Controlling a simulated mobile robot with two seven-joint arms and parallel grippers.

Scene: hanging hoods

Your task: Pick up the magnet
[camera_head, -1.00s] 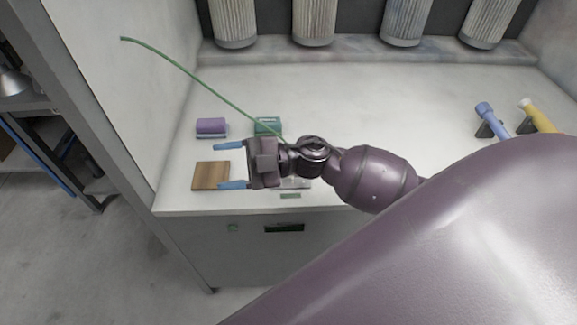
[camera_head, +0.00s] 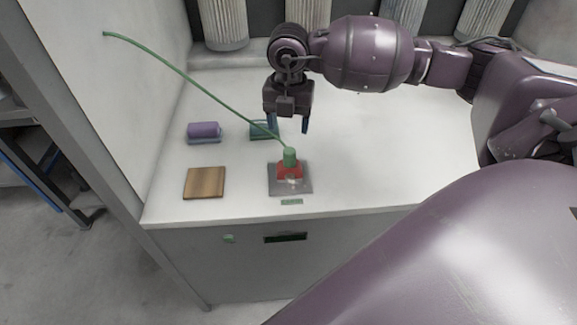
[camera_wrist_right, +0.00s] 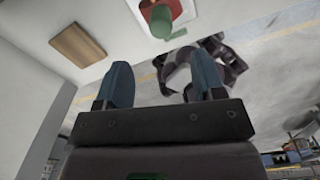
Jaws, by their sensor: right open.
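A red piece with a green top (camera_head: 289,158) stands on a grey square plate (camera_head: 304,187) near the counter's front edge, with a thin green cord rising from it to the upper left. It may be the magnet; I cannot tell for sure. It also shows at the top of the right wrist view (camera_wrist_right: 161,20). My right gripper (camera_head: 289,127) is open and empty, pointing down above the counter, just behind the red and green piece and apart from it. The right wrist view shows its two blue fingers (camera_wrist_right: 163,62) spread with nothing between them. My left gripper is out of view.
A wooden square (camera_head: 204,183) lies left of the grey plate. A purple roll (camera_head: 204,130) on a blue-grey base sits behind it. A teal block (camera_head: 262,131) is close to the right gripper's fingers. Hanging hoods (camera_head: 225,25) line the back. The counter's right part is clear.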

